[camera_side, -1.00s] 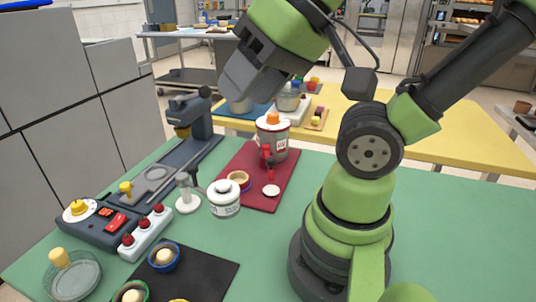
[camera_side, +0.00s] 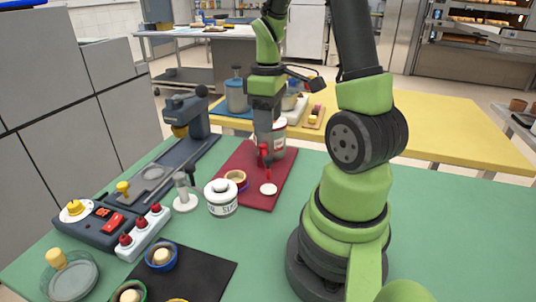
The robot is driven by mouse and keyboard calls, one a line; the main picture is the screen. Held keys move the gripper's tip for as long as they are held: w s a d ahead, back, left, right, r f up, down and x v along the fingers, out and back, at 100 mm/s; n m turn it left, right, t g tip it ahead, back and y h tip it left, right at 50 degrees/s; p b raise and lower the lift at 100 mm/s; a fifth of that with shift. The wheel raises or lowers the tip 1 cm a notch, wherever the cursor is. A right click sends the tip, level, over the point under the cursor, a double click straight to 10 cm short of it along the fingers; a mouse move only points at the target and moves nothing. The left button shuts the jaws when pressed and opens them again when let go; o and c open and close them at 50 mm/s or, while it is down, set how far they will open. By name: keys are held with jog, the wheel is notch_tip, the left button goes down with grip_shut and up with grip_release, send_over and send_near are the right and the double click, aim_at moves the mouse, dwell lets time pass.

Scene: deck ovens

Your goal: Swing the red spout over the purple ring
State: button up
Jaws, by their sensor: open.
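The red spout (camera_side: 265,155) stands upright-looking at the front of a white and grey canister (camera_side: 278,140) on the dark red mat (camera_side: 262,202). My gripper (camera_side: 264,146) points down right at the spout and covers part of the canister. Its jaws are open; whether they straddle or touch the spout is too small to tell.
A dark press-like machine (camera_side: 185,130) and a control panel with red buttons (camera_side: 108,222) are farther left. A black mat with small bowls (camera_side: 205,270) lies in front. Green table (camera_side: 262,260) is clear at front centre.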

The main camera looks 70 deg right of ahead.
aim_at(268, 157)
notch_tip(268, 157, down, 10)
jog(key=shift+r, duration=0.15)
dwell(0.3)
jog(key=shift+c, duration=0.2)
grip_shut()
